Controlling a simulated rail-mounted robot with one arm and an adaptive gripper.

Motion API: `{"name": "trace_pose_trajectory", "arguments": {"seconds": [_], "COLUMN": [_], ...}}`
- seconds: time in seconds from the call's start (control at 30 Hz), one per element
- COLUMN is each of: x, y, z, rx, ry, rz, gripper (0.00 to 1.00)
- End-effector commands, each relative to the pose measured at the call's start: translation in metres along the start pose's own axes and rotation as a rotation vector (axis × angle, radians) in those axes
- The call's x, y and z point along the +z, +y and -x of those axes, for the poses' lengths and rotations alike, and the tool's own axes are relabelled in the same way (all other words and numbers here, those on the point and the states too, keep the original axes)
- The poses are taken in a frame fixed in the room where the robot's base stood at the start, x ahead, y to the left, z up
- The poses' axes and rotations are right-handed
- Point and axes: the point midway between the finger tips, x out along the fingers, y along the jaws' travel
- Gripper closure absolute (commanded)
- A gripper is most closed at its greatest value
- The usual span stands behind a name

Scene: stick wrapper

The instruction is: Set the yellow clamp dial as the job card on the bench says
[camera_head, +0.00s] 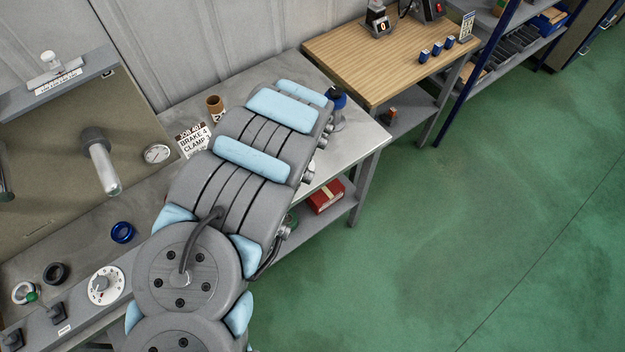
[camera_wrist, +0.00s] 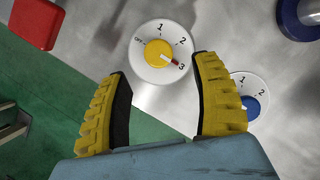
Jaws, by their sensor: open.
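The yellow clamp dial (camera_wrist: 158,54) sits on a round white plate with 1, 2 and 3 readable and a faint mark at its left. Its red-and-white pointer aims at the lower right, beside the 3. My gripper (camera_wrist: 161,68) is open and empty, with its yellow-padded fingers either side of the dial's lower part in the picture. I cannot tell their height above it. In the head view my arm hides the dial and gripper. The job card (camera_head: 193,139) stands on the bench, reading "BRAKE 4" and "CLAMP"; the clamp digit is partly cut off and unclear.
A blue dial (camera_wrist: 250,106) is close by my right finger, partly hidden. A blue-based object (camera_wrist: 302,18) and a red block (camera_wrist: 36,22) are at the wrist view's top corners. A white dial (camera_head: 105,286) is on the bench's front edge. Green floor (camera_head: 450,220) lies open at right.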

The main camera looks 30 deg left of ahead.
Motion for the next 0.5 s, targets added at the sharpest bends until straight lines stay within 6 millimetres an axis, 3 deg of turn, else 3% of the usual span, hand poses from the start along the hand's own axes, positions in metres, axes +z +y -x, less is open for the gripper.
{"name": "trace_pose_trajectory", "arguments": {"seconds": [0.3, 0.5], "x": [-0.061, -0.092], "y": [0.0, 0.0], "z": [0.024, 0.036], "rx": [0.0, 0.0], "ry": [0.0, 0.001], "rz": [-0.002, -0.001], "gripper": [0.35, 0.35]}}
